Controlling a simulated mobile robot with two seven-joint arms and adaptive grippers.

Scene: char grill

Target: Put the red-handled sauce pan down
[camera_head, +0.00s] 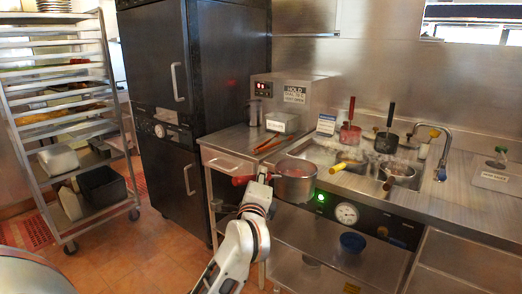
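The red-handled sauce pan (296,184) is a metal pan at the front edge of the counter, in front of the left end of the steaming well. Its red handle (242,180) points left. My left gripper (262,177) is at the handle beside the pan and looks shut on it. The pan looks upright and its lower part overlaps the front panel in the picture, so it seems held up at the edge. I cannot tell whether it touches the counter. My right gripper is not in view.
The well holds a red pan (350,136), a black-handled pan (386,142) and yellow-handled pans (400,172). A faucet (443,150) stands to the right. Left of the well are red tongs (269,144) and a holding unit (290,96). The counter's right side (470,195) is mostly clear.

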